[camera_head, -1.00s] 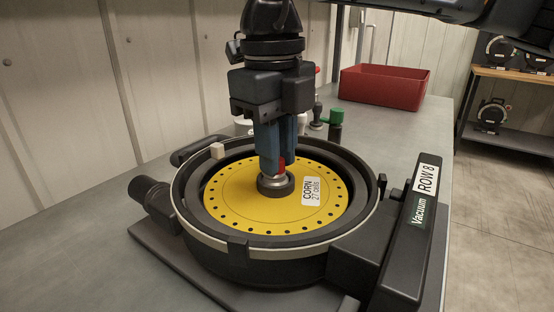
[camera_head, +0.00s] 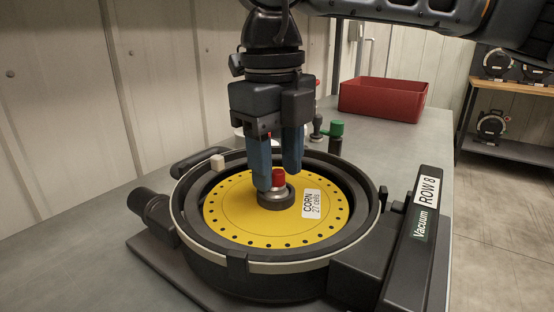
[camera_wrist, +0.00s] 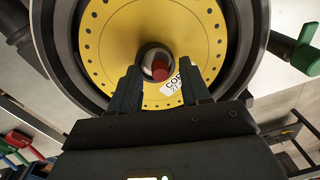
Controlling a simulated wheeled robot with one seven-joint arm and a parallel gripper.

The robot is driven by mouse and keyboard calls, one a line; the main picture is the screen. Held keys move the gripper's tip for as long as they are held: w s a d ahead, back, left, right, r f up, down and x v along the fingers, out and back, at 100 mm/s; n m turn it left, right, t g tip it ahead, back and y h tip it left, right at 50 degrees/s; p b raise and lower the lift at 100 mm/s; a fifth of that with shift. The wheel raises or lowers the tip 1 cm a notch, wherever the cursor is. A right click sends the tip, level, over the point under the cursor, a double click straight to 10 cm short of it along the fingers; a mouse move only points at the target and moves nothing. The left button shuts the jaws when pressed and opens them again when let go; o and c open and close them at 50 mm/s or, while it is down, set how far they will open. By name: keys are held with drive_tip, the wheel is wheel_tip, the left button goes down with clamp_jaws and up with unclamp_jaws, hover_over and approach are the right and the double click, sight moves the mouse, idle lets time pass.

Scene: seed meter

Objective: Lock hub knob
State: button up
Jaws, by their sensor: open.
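The red hub knob (camera_head: 278,178) stands on the dark and silver hub (camera_head: 276,198) at the centre of the yellow seed disc (camera_head: 235,215), labelled CORN 27 cells. The disc lies in the round black meter housing (camera_head: 275,268). My gripper (camera_head: 278,178) is open, its two blue-grey fingers pointing down at the hub. In the head view one finger is left of the knob and the other is behind and to its right. In the wrist view the knob (camera_wrist: 160,70) shows just beyond and between the fingertips (camera_wrist: 155,72). I cannot tell whether either finger touches it.
A black Vacuum ROW 8 block (camera_head: 415,240) stands at the housing's right. A green-topped part (camera_head: 336,130) stands behind the housing, and a red bin (camera_head: 383,98) is at the back. Bench space lies front left.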

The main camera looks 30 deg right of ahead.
sight(275, 172)
drive_tip(key=shift+a+r+p, duration=0.2)
drive_tip(key=shift+r+p, duration=0.2)
drive_tip(key=shift+r, duration=3.5)
